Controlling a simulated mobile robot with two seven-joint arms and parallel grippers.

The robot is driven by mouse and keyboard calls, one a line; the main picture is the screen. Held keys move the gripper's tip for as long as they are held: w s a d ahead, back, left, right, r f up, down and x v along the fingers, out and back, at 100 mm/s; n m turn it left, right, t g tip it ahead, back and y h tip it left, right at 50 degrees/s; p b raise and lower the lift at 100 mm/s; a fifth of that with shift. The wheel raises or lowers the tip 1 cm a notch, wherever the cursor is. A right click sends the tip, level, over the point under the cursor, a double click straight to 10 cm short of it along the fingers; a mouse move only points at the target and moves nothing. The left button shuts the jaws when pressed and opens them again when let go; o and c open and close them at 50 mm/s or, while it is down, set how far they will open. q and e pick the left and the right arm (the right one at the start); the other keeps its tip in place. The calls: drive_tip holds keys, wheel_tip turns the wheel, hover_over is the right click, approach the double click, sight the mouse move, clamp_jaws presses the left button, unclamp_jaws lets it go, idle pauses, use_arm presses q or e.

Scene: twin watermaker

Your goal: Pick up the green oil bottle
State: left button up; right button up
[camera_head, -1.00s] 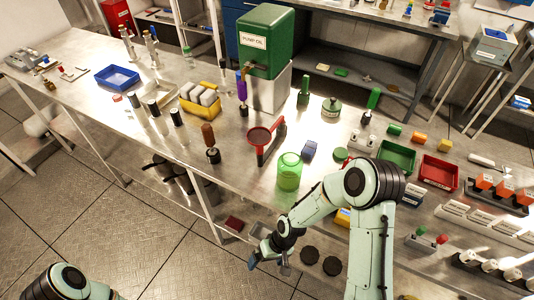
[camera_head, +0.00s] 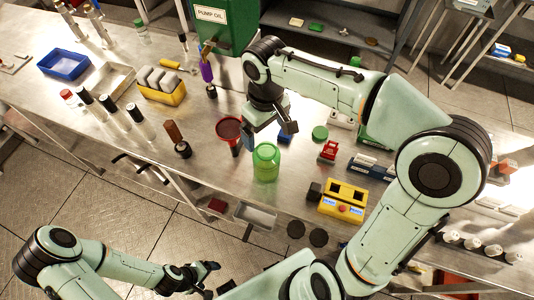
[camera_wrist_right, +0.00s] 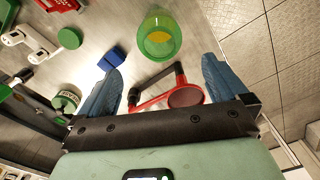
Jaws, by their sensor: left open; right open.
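A translucent green jar-like bottle (camera_head: 265,162) stands upright near the front edge of the table in the head view. In the right wrist view the bottle (camera_wrist_right: 158,36) shows from above, with something yellow visible in it, beyond the fingertips. My right gripper (camera_head: 268,122) is above the table, behind the bottle and apart from it. In the right wrist view the right gripper (camera_wrist_right: 164,68) is open, its blue fingers wide apart with nothing held. My left gripper (camera_head: 208,278) is open and empty, low in front of the table.
A red funnel on a stand (camera_head: 229,128) is left of the bottle; it also lies between the fingers in the wrist view (camera_wrist_right: 185,96). A blue block (camera_head: 288,134) is close to the right gripper. A yellow device (camera_head: 343,199) stands to the right. My right arm hides the table behind.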

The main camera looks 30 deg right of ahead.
sight(266, 151)
drive_tip(key=f, duration=0.6)
drive_tip(key=shift+s+a+f+b, duration=0.1)
drive_tip(key=shift+s+f+b, duration=0.05)
drive_tip(key=shift+s+b, duration=0.2)
drive_tip(key=shift+w+f, duration=0.15)
drive_tip(key=shift+f, duration=1.35)
drive_tip(key=shift+w+f, duration=0.15)
drive_tip(key=shift+f, duration=1.3)
drive_tip(key=c, duration=1.2)
